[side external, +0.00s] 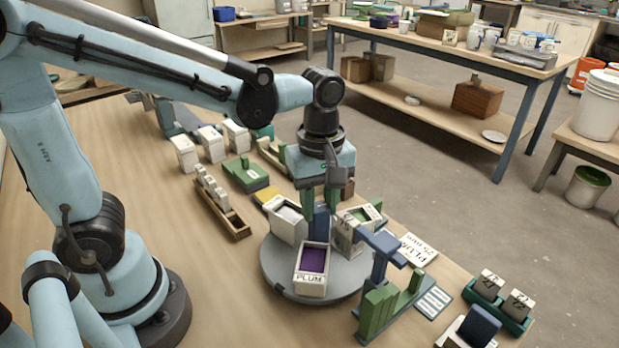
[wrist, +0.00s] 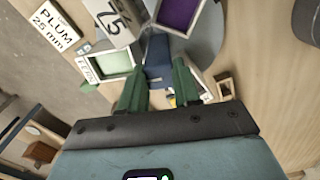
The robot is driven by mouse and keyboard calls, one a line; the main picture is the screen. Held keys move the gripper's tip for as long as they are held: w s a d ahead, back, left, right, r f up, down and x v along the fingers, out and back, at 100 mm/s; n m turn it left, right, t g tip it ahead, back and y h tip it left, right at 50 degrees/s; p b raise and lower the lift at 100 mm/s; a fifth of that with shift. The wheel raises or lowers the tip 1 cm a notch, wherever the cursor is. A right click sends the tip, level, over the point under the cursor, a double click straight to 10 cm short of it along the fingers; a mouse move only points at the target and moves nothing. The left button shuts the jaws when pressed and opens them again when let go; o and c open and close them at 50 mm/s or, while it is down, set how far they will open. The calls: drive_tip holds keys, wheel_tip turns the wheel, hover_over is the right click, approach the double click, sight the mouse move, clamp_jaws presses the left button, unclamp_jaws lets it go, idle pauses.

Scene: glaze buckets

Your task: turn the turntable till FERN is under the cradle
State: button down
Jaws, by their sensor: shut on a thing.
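The round grey turntable (side external: 348,280) carries several open glaze boxes. The box with purple glaze (side external: 312,262), labelled PLUM, faces the camera; it also shows in the wrist view (wrist: 180,14). A box with pale green glaze (wrist: 108,64) has a small label that looks like FERN. A pale grey box (side external: 287,224) stands at the left. A white piece marked 75 (wrist: 104,22) is between the purple and green boxes. My gripper (wrist: 160,85) is shut on a blue post (wrist: 157,56) at the turntable's middle.
A PLUM 25 mm card (side external: 416,250) lies right of the turntable. A wooden rack of small pieces (side external: 222,208), white boxes (side external: 210,143) and a green block (side external: 246,174) stand behind left. A green tray (side external: 497,306) is at the front right. The front-left tabletop is bare.

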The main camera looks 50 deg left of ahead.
drive_tip(key=m, duration=0.6)
drive_tip(key=shift+m, duration=0.3)
drive_tip(key=shift+m, duration=0.3)
drive_tip(key=m, duration=0.7)
drive_tip(key=c, duration=0.9)
unclamp_jaws()
drive_tip(key=shift+r, duration=3.55)
